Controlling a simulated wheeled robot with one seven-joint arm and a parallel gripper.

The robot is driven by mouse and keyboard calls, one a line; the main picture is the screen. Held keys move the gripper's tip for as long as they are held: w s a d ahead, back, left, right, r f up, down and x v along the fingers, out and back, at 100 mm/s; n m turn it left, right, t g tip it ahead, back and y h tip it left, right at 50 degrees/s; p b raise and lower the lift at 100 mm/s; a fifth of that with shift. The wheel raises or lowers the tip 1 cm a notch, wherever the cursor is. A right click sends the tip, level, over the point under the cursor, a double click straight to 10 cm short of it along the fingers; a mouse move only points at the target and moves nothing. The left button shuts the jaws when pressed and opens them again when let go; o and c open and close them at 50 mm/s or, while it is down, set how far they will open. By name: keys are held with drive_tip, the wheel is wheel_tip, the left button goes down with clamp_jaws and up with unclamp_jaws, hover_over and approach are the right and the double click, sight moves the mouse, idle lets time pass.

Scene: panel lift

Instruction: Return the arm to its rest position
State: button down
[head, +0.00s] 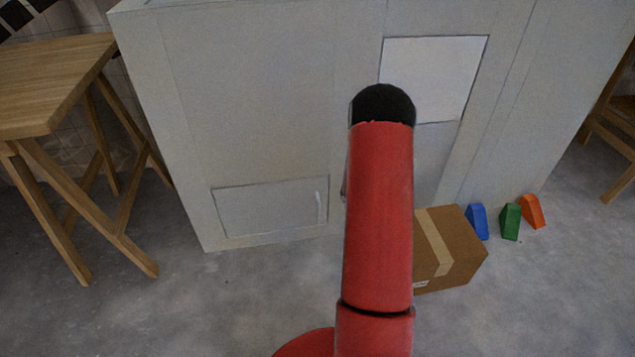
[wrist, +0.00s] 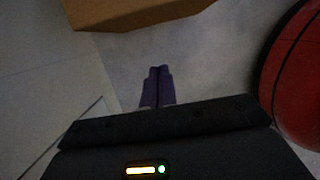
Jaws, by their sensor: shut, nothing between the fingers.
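My red arm (head: 380,215) rises through the middle of the head view, with a black rounded joint at its upper end. My gripper is hidden behind the arm in that view. In the wrist view my gripper (wrist: 158,72) shows as two dark purple fingers pressed together, with nothing between them. The fingers point over grey floor (wrist: 210,60). A cardboard box (wrist: 130,12) is ahead of them at the top of that view, apart from the fingers.
A large grey cabinet (head: 250,90) has a white upper panel (head: 440,70) and a lower left panel (head: 270,207). The cardboard box (head: 455,245) stands right of my arm. Blue (head: 477,222), green (head: 510,222) and orange (head: 533,212) wedges lie beyond. A wooden stool (head: 60,100) stands left.

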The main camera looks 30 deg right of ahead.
drive_tip(key=w+a+r+m+t+h+p, duration=0.1)
drive_tip(key=a+r+m, duration=0.35)
drive_tip(key=r, duration=0.85)
drive_tip(key=w+a+r+m+t+p, duration=0.1)
drive_tip(key=a+r+m+t, duration=0.1)
drive_tip(key=a+r, duration=0.8)
drive_tip(key=s+a+r+m+t+y+p, duration=0.1)
drive_tip(key=s+a+r+m, duration=0.2)
drive_tip(key=s+a+r, duration=0.4)
drive_tip(key=s+a+r+m+t+y+p, duration=0.1)
drive_tip(key=s+a+r+m, duration=0.3)
drive_tip(key=s+a+r, duration=0.4)
wheel_tip(320, 180, up, 4)
drive_tip(key=shift+s+r+t+y, duration=0.25)
drive_tip(key=shift+s+t+y, duration=0.3)
drive_tip(key=shift+t+y, duration=0.25)
drive_tip(key=c, duration=2.1)
unclamp_jaws()
drive_tip(key=shift+a+m, duration=0.1)
drive_tip(key=shift+m, duration=0.15)
